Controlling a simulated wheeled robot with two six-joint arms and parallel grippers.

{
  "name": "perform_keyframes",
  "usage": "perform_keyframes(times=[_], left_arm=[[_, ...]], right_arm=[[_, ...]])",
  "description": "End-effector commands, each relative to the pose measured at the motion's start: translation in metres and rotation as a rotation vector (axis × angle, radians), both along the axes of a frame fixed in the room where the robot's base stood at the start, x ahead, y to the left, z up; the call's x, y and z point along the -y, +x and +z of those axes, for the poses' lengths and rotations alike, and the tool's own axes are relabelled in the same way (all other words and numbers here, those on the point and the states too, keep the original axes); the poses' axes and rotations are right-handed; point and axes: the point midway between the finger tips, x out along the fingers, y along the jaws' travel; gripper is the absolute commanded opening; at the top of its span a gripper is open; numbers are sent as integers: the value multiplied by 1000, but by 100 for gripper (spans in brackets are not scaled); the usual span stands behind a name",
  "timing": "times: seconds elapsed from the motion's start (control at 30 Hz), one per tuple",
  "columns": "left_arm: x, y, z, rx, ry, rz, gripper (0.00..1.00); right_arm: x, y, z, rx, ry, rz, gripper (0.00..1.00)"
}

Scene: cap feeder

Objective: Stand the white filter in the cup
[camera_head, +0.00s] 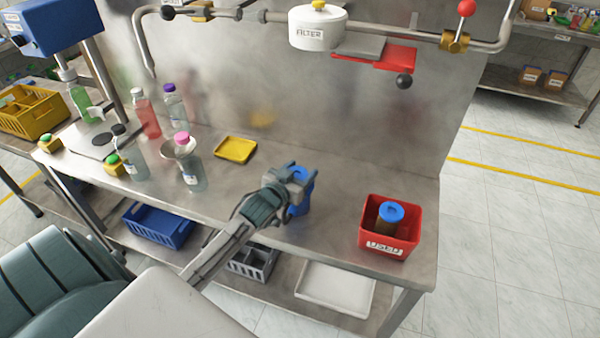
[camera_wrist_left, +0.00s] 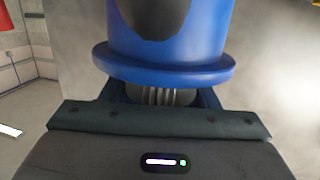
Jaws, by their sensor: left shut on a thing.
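My left gripper (camera_head: 297,178) is shut on the filter above the right half of the bench. The filter's blue top (camera_head: 299,172) shows between the fingers. In the left wrist view its pale ribbed body (camera_wrist_left: 160,95) shows between the fingers, against the flanged rim of the blue cup (camera_wrist_left: 165,62). The cup (camera_head: 300,206) stands directly below the gripper, and a dark opening shows in its side. The filter is lined up with the cup; how deep it sits inside is hidden. My right gripper is not in view.
A red bin (camera_head: 372,236) holding a brown filter with a blue cap (camera_head: 391,213) stands at the bench's right end. A yellow tray (camera_head: 235,149) and several bottles are to the left. Clear bench surrounds the cup.

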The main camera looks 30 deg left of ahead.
Motion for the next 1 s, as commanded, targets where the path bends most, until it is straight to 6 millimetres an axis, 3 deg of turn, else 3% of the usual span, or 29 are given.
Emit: perform_keyframes(times=[0.1, 0.47, 0.5, 0.6, 1.0], left_arm=[[0, 0, -10, 1, 0, 0, 18], [0, 0, -14, 2, 0, 0, 18], [0, 0, -14, 1, 0, 0, 59], [0, 0, -14, 1, 0, 0, 77], [0, -5, -12, 0, 2, -1, 77]], right_arm=[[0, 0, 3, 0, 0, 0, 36], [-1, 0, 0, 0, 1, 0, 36], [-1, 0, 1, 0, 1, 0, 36], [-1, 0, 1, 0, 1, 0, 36], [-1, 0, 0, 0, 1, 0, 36]])
